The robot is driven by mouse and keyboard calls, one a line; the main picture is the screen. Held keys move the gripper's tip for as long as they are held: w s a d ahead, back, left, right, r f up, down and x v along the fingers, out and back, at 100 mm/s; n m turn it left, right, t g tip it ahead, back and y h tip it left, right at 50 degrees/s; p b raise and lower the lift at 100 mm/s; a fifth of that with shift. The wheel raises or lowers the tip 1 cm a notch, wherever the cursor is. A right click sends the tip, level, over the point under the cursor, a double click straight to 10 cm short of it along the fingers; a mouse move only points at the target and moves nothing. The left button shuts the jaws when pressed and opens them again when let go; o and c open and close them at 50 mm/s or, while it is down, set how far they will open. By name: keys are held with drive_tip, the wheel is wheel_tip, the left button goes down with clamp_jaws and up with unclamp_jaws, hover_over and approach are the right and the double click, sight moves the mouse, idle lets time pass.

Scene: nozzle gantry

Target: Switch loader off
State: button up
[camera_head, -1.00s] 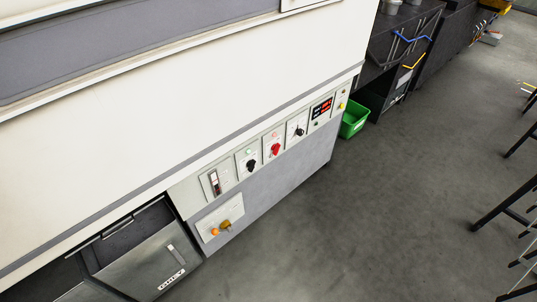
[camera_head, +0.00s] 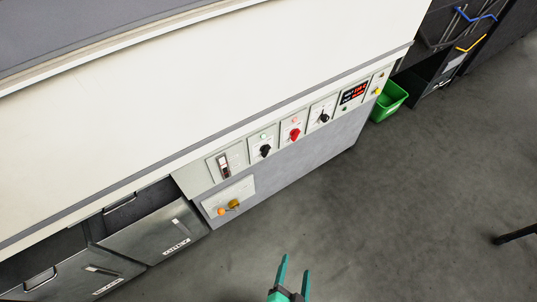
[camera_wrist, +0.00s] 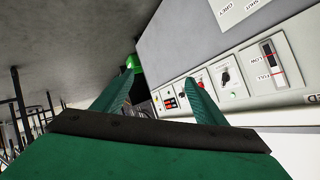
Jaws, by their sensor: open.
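A row of controls runs along the machine's grey front panel in the head view. From left to right are a vertical gauge (camera_head: 224,166), a black knob (camera_head: 265,151) below a green lamp, a red knob (camera_head: 295,134) below a red lamp, another black knob (camera_head: 323,117) and a red digital display (camera_head: 354,92). Labels marking the loader control are too small to read. My gripper (camera_head: 295,264) is open and empty, below and apart from the panel. In the wrist view its teal fingers (camera_wrist: 160,78) point toward the panel; the gauge (camera_wrist: 270,58) reads "FULL" and "LOW".
An orange-and-brass fitting (camera_head: 229,206) sticks out below the gauge. Metal drawers (camera_head: 150,230) are at lower left. A green bin (camera_head: 389,101) stands on the floor past the panel's right end. The grey floor before the panel is clear.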

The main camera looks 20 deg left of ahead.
drive_tip(key=w+a+f+m+g+y, duration=0.1)
drive_tip(key=w+a+f+m+y, duration=0.15)
drive_tip(key=w+f, duration=0.55)
drive_tip(key=m+y, duration=0.6)
drive_tip(key=y, duration=0.5)
approach(267, 153)
drive_tip(key=x, duration=0.8)
drive_tip(key=shift+w+a+f, duration=0.1)
drive_tip(key=shift+w+a, duration=0.1)
drive_tip(key=shift+a, duration=0.15)
drive_tip(key=shift+n, duration=0.25)
drive_tip(key=c, duration=1.1)
